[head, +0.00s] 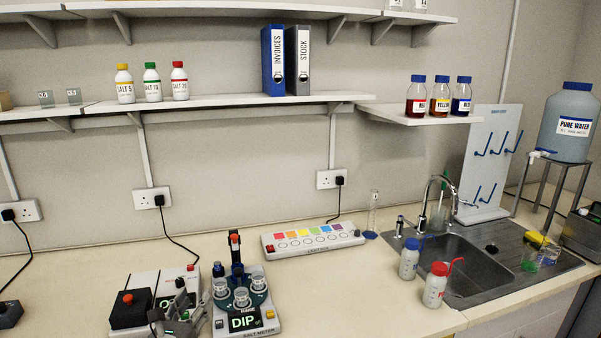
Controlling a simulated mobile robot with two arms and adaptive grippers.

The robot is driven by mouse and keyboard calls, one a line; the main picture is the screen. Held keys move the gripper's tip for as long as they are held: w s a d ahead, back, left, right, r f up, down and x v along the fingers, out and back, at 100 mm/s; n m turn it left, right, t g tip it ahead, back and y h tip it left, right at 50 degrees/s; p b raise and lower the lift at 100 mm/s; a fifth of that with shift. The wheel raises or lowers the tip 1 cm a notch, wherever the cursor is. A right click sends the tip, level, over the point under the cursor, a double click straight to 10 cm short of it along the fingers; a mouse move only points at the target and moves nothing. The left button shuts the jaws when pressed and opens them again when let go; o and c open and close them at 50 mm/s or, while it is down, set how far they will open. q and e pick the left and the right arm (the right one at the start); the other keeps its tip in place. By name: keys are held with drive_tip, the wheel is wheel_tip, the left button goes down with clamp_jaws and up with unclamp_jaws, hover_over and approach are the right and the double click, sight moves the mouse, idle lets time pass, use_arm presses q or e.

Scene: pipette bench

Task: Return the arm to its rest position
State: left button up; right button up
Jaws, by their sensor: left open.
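My left gripper (180,311) shows at the bottom left of the head view, grey and black, with its jaws open. I see nothing held in it. It stands in front of a white device with a black block (131,309) and covers part of its display. The salt meter (243,322) is close on its right, with several clear cups on a dark round holder and a display reading DIP. Whether the gripper touches either device I cannot tell. My right gripper is out of view.
A light box (312,240) with coloured squares lies further back. Shelves (215,101) run above. The front middle of the bench (350,305) is clear.

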use_arm(q)
drive_tip(key=s+d+f+n+g+y, duration=0.15)
drive_tip(key=s+f+n+g, duration=0.35)
drive_tip(key=s+n, duration=0.5)
drive_tip(key=s+f+n+g+y, duration=0.3)
drive_tip(key=s+f+n, duration=0.4)
drive_tip(key=n, duration=0.6)
drive_tip(key=s+d+f+n+g+h, duration=0.1)
drive_tip(key=s+d+n+g+h, duration=0.15)
drive_tip(key=s+n, duration=0.6)
drive_tip(key=s+d+f+n+g+h, duration=0.1)
drive_tip(key=s+f+n+g, duration=0.2)
drive_tip(key=s, duration=1)
wheel_tip(320, 180, down, 27)
drive_tip(key=s+g+b, duration=0.1)
drive_tip(key=g+b, duration=0.1)
drive_tip(key=b, duration=0.1)
drive_tip(key=s+a+f+g+b, duration=0.1)
drive_tip(key=s+a+f+b, duration=0.2)
drive_tip(key=s+f, duration=1.4)
wheel_tip(320, 180, down, 3)
drive_tip(key=shift+s+a+f+m+y, duration=0.1)
drive_tip(key=shift+s+a+m+y, duration=0.05)
drive_tip(key=shift+s+m+y, duration=0.15)
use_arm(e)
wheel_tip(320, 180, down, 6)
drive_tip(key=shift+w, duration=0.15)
